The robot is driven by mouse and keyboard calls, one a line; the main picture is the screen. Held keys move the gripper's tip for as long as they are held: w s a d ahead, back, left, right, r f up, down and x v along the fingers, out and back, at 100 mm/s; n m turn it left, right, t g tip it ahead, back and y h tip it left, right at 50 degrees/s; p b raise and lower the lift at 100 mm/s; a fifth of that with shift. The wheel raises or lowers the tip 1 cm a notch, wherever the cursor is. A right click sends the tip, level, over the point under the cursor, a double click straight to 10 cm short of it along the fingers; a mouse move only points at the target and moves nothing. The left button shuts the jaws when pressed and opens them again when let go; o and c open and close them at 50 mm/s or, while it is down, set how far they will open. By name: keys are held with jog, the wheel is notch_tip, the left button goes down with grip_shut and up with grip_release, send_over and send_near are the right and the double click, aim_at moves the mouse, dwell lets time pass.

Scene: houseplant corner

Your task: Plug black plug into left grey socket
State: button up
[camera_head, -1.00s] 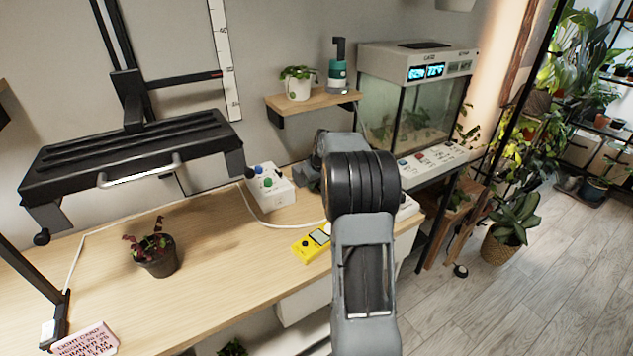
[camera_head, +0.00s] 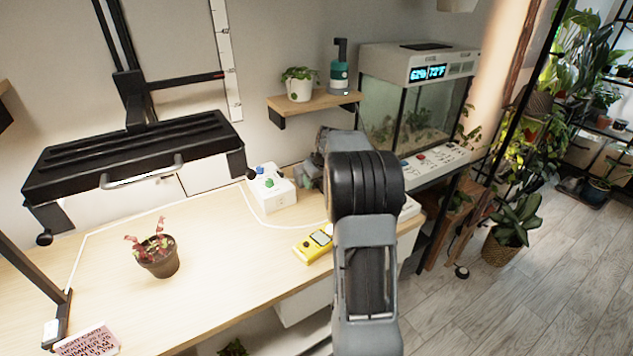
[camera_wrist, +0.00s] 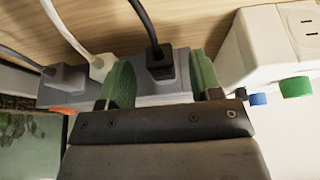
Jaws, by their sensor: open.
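In the wrist view, the black plug (camera_wrist: 160,64) sits at the grey power strip (camera_wrist: 183,90), in the position nearest the white box, with its cable rising away. It appears seated, though its prongs are hidden. My gripper (camera_wrist: 160,70) is open, with one green finger on each side of the black plug and visible gaps on both sides. A white plug (camera_wrist: 101,67) and a grey plug (camera_wrist: 62,77) are farther left along the strip. In the head view, my arm hides the gripper and most of the strip.
A white outlet box (camera_head: 272,190) with green and blue knobs stands beside the strip. A yellow meter (camera_head: 313,246) lies near the table's front edge. A potted plant (camera_head: 158,262) stands under the black lamp (camera_head: 135,160). The fish tank (camera_head: 415,105) is at the right. The table's middle is clear.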

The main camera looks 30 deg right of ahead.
jog(key=p+v, duration=0.1)
jog(key=v, duration=1.1)
jog(key=shift+r, duration=0.3)
jog(key=s+a+r+p, duration=0.2)
jog(key=s+a+p, duration=0.4)
jog(key=s+a, duration=0.4)
jog(key=s+a+r+g+p, duration=0.1)
jog(key=s+a+r+p, duration=0.2)
jog(key=s+a+p, duration=0.3)
jog(key=s+a, duration=0.4)
jog(key=a, duration=0.5)
jog(key=shift+s+n, duration=0.35)
jog(key=shift+n, duration=0.05)
